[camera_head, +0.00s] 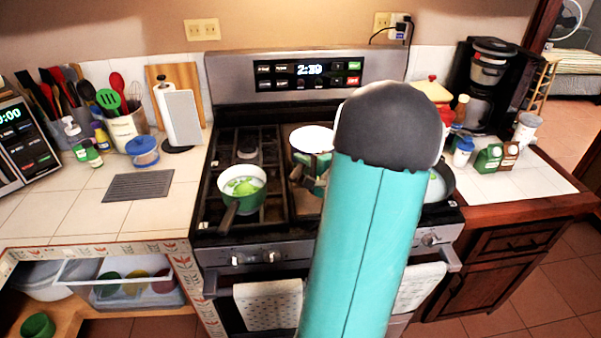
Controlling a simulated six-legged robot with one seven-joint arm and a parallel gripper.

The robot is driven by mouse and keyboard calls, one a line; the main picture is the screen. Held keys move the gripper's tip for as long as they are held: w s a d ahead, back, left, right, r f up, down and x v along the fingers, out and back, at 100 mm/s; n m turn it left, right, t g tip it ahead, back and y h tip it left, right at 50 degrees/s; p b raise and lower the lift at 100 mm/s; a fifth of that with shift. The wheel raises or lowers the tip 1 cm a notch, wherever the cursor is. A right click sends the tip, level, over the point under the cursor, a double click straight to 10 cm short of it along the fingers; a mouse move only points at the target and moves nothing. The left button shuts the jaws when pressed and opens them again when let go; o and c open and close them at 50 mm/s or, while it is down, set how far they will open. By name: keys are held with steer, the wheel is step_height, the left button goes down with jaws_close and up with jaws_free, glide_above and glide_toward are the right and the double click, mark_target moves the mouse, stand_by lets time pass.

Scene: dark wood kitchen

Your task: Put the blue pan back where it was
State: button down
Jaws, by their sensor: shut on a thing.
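A small pan (312,137) with a white inside is over the middle of the stove; I take it as the blue pan, though little of its outer colour shows. My gripper (309,176) is at the pan's near side, partly hidden behind my teal arm. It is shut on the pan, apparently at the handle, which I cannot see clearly. I cannot tell whether the pan touches the stove top (278,200).
A green pot (241,186) with green contents sits on the left burners, its handle toward the front. The left counter holds a grey mat (139,186) and a blue-lidded jar (143,152).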

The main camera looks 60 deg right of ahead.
steer(key=shift+w+f, duration=0.25)
steer(key=shift+w, duration=0.05)
steer(key=shift+w+f, duration=0.1)
steer(key=shift+f, duration=1.55)
steer(key=c, duration=1.4)
jaws_free()
steer(key=v, duration=1.2)
steer(key=shift+r, duration=0.2)
